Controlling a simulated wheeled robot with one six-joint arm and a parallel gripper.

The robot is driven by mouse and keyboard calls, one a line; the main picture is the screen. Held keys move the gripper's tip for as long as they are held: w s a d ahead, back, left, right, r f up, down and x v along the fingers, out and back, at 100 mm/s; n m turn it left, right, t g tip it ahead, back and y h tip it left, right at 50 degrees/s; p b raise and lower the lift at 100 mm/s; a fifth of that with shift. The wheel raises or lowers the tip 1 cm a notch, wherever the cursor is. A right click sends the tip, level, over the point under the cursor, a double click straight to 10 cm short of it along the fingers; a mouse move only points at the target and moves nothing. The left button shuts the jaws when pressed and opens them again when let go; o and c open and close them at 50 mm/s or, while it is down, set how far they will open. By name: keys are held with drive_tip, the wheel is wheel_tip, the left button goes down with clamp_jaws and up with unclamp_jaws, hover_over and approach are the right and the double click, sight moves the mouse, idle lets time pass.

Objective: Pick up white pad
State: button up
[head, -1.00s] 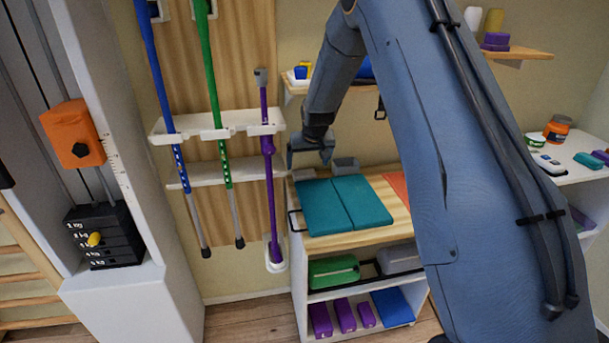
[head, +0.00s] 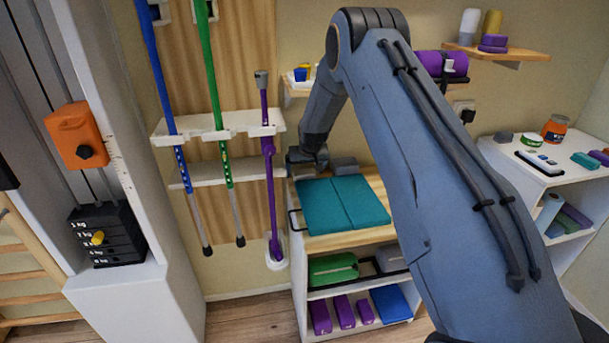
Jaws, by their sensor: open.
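A small flat white item with a dark edge (head: 539,164) lies on the white side unit at the right. It may be the white pad, but it is too small to tell. My gripper (head: 308,166) is at the back left of the wooden-topped shelf unit, far to the left of that item. It hangs near a grey block (head: 344,166) and behind the teal folded mat (head: 342,203). The gripper is open, and I see nothing held in it. My arm hides part of the shelf unit's right side.
On the white side unit (head: 497,156) stand a green tin (head: 531,139), an orange jar (head: 555,129) and a teal block (head: 585,160). A purple roll (head: 441,64) is on the wall. Blue, green and purple poles hang in a white rack (head: 215,130).

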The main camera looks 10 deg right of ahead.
drive_tip(key=shift+c, duration=0.2)
drive_tip(key=c, duration=1.2)
